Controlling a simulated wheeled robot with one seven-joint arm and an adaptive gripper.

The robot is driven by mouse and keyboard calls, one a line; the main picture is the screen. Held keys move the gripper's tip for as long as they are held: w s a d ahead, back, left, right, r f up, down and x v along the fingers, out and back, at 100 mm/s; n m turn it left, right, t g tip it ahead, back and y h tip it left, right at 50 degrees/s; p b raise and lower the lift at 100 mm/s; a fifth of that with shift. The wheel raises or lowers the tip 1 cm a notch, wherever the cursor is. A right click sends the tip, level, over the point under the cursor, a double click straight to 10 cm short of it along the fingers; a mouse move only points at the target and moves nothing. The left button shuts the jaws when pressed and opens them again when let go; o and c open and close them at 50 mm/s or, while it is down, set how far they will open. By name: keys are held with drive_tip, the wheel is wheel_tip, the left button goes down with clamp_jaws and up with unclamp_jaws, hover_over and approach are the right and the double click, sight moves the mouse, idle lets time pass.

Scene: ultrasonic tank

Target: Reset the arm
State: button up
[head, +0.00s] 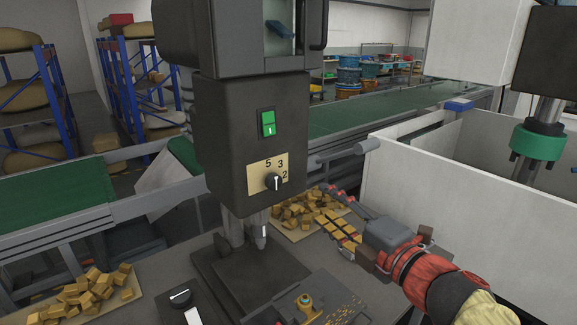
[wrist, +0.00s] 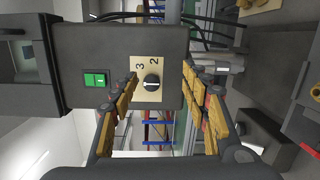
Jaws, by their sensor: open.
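My gripper (head: 337,218) is at the lower right of the dark machine (head: 228,130) in the head view, with my red and black arm behind it. In the wrist view my gripper (wrist: 165,105) has its two wood-coloured padded fingers apart, with nothing between them. Between the fingers the wrist view shows the machine's front, with a dial (wrist: 151,82) on a tan plate and a green switch (wrist: 96,80). The head view also shows the dial (head: 273,182) and the green switch (head: 267,124).
Wooden blocks lie on a tray (head: 130,297) at the lower left, and more lie on a tray (head: 297,236) behind my gripper. A white-walled enclosure (head: 400,190) stands at the right. A green conveyor (head: 50,201) runs behind. A small knob (head: 180,297) is on the bench.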

drive_tip(key=s+d+f+m+g+h, duration=0.2)
drive_tip(key=d+f+m+h, duration=0.35)
drive_tip(key=d+m, duration=0.3)
drive_tip(key=s+d+f+m+g+h, duration=0.1)
drive_tip(key=d+f+m+h, duration=0.3)
drive_tip(key=d+m+h, duration=0.35)
drive_tip(key=s+f+m+g+y+p, duration=0.1)
drive_tip(key=s+f+m+g+y, duration=0.1)
drive_tip(key=s+f+m+g, duration=0.5)
drive_tip(key=s+a+m+y+p, duration=0.1)
drive_tip(key=s+a+y, duration=0.2)
drive_tip(key=s+a, duration=0.6)
drive_tip(key=shift+s+a+f, duration=0.2)
drive_tip(key=shift+s+f, duration=0.1)
drive_tip(key=shift+s, duration=0.3)
drive_tip(key=shift+c, duration=0.3)
